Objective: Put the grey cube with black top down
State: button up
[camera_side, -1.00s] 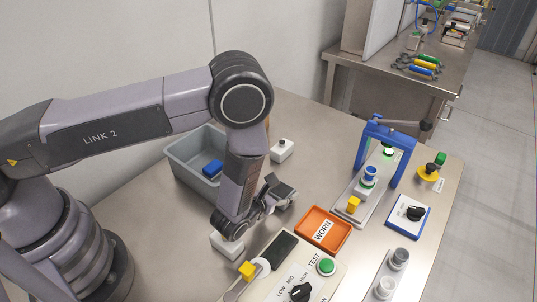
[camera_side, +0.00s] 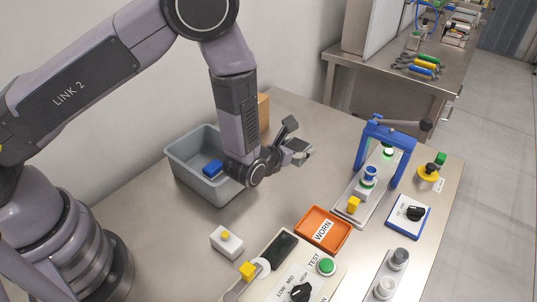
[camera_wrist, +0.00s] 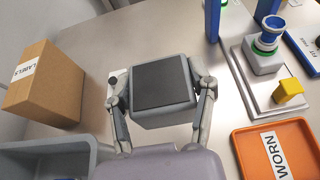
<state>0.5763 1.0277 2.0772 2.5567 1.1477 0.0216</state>
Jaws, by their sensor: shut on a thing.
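The grey cube with black top (camera_wrist: 163,84) is between the two fingers of my gripper (camera_wrist: 163,98) in the wrist view, its black face toward the camera. My gripper is shut on it.
The grey bin (camera_side: 186,177) with a blue block (camera_side: 212,168) stands left. A cardboard box (camera_wrist: 45,83) is behind. The orange WORN tray (camera_side: 343,242), blue-framed press (camera_side: 361,155) and control panel (camera_side: 272,278) lie right and in front.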

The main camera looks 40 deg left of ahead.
jog(key=w+d+f, duration=0.2)
jog(key=w, duration=0.3)
send_over(323, 175)
jog(key=f, duration=0.5)
jog(key=shift+s+f, duration=0.2)
jog(key=shift+f, duration=0.15)
jog(key=shift+w+f, duration=0.2)
jog(key=shift+f, duration=1.55)
jog(key=shift+f, duration=0.2)
jog(key=o, duration=1.2)
jog(key=shift+c, duration=0.2)
jog(key=shift+r, duration=0.1)
